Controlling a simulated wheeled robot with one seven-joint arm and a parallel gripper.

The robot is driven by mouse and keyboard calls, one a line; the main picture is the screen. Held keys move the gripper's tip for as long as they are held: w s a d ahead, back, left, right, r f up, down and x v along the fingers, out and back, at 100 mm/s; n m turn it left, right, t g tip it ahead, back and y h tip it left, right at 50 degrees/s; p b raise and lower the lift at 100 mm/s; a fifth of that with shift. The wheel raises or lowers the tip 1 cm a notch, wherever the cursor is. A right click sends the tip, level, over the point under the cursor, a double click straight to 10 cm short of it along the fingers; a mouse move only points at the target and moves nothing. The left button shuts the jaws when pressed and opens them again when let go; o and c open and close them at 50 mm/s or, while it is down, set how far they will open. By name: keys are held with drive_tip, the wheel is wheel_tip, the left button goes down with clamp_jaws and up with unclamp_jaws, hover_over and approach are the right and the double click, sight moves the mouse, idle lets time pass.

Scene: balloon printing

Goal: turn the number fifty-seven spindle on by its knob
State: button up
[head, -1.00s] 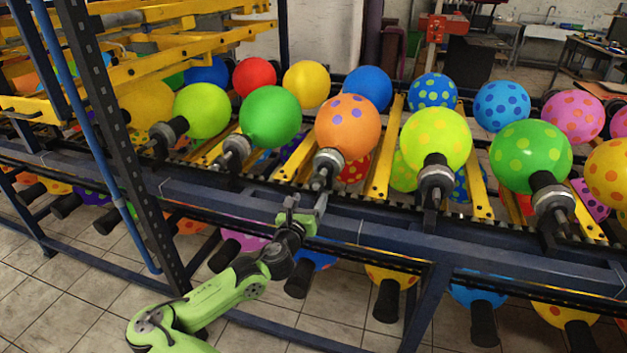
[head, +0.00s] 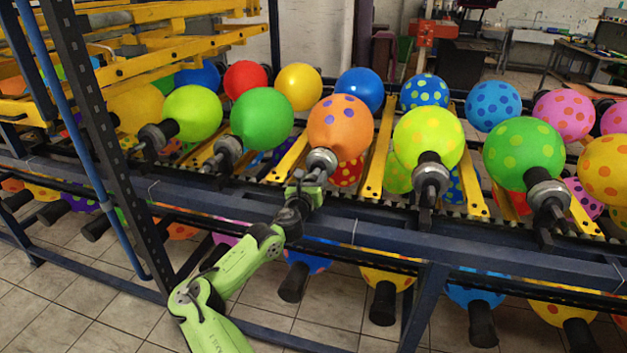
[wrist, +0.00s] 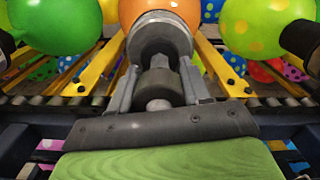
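An orange balloon with purple spots (head: 341,126) sits on a spindle with a grey metal collar (head: 322,161). My gripper (head: 311,177) is at the near end of this spindle. In the wrist view the collar (wrist: 160,35) is straight ahead, with a dark round knob (wrist: 158,86) in front of it. My gripper's two fingers (wrist: 157,88) stand on either side of the knob. I cannot tell whether they press on it or leave a small gap. No spindle number is readable, so I cannot confirm which is fifty-seven.
Neighbouring spindles carry a green balloon (head: 262,119) on the left and a yellow-green spotted one (head: 428,137) on the right. A dark blue rail (head: 390,237) runs below the spindles. A black upright post (head: 105,150) stands at the left. More balloons hang below.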

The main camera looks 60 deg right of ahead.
drive_tip(key=c, duration=0.5)
drive_tip(key=shift+o, duration=0.2)
drive_tip(key=shift+m, duration=0.3)
drive_tip(key=m+p, duration=0.2)
drive_tip(key=m, duration=0.5)
drive_tip(key=shift+w, duration=0.1)
drive_tip(key=m+b, duration=0.1)
drive_tip(key=m, duration=0.4)
drive_tip(key=shift+f+m, duration=0.1)
drive_tip(key=shift+m, duration=0.2)
drive_tip(key=shift+m+b, duration=1.1)
drive_tip(key=shift+m, duration=1.1)
drive_tip(key=shift+w, duration=0.1)
